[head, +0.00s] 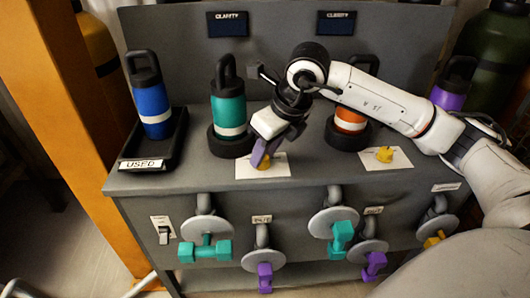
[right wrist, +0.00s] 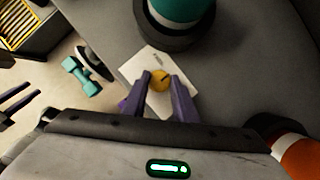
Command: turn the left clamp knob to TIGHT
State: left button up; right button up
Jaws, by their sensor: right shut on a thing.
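The left clamp knob (right wrist: 160,80) is small and yellow with a dark line on top. It sits on a white plate (right wrist: 133,69), with the plate's printing too small to read. In the head view the knob (head: 264,163) is partly hidden by my right gripper (head: 262,158). The purple fingers of my right gripper (right wrist: 160,88) come down on either side of the knob and are shut on it. My left gripper (right wrist: 20,108) shows at the left edge of the right wrist view, its two dark fingers apart and empty, clear of the bench.
A teal bottle (head: 230,110) in a dark round holder stands close behind the knob. A blue bottle (head: 152,103) stands in the USED tray (head: 174,152). An orange bottle (head: 350,120) and another yellow knob (head: 384,154) are to the right. Valve handles line the bench front.

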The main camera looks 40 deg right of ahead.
jog(key=m+h, duration=0.1)
jog(key=m, duration=0.2)
jog(key=shift+a+m, duration=0.15)
jog(key=shift+m, duration=0.25)
jog(key=shift+w+a+m+g+h+b, duration=0.15)
jog(key=shift+m+h, duration=0.4)
jog(key=shift+m, duration=0.6)
jog(key=shift+s+d+m+g+h+b, duration=0.2)
jog(key=shift+m+h, duration=0.35)
jog(key=shift+m, duration=0.6)
jog(key=o, duration=1.1)
jog(key=shift+a+r, duration=0.1)
jog(key=shift+a, duration=0.1)
